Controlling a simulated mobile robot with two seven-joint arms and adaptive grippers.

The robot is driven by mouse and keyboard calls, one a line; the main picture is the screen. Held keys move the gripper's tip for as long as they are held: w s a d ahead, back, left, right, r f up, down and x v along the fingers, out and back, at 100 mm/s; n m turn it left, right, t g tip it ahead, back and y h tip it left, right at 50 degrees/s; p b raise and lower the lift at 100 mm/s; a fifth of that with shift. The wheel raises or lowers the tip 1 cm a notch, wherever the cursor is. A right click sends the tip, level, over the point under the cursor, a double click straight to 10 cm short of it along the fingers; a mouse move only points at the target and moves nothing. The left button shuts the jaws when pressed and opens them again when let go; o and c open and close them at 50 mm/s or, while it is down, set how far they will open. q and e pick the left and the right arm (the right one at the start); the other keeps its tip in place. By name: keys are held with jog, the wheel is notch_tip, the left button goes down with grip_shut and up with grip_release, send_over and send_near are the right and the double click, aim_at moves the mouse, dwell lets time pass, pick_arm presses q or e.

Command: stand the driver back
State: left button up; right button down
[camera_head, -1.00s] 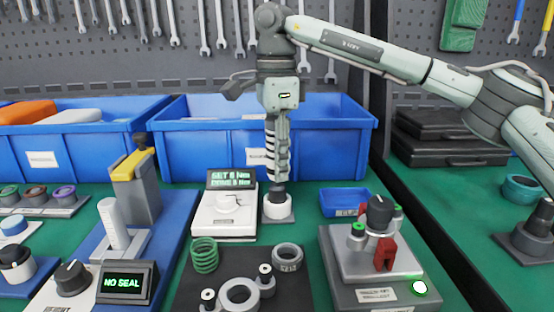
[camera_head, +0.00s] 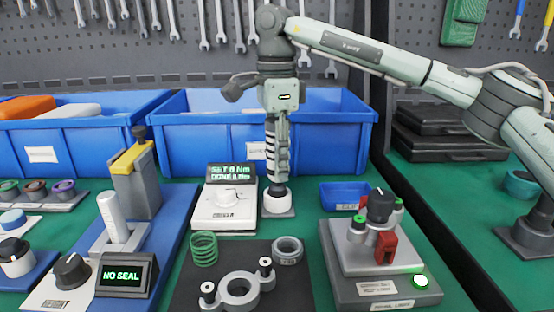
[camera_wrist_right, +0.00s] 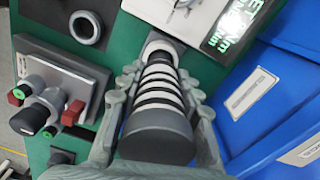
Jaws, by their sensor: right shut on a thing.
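My right gripper (camera_head: 277,168) points straight down and is shut on the driver, which is dark grey with white bands. The driver (camera_wrist_right: 158,120) stands upright between the fingers of my right gripper (camera_wrist_right: 155,105) in the right wrist view. Its lower end sits in or on the round white holder (camera_head: 277,201) on a small grey base; how deep it sits is hidden. The holder also shows in the right wrist view (camera_wrist_right: 160,48). My left gripper is in neither view.
A torque unit (camera_head: 224,208) with a lit display stands left of the holder. A blue bin (camera_head: 190,150) is close behind. A small blue tray (camera_head: 342,196) and a grey fixture with red clamps (camera_head: 372,290) are to the right. A ring (camera_head: 288,250) lies in front.

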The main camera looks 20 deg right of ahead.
jog(key=shift+f, duration=0.6)
dwell(1.1)
jog(key=c, duration=1)
grip_release()
jog(key=shift+f, duration=0.1)
jog(key=shift+r+p, duration=2.85)
jog(key=shift+r, duration=1.7)
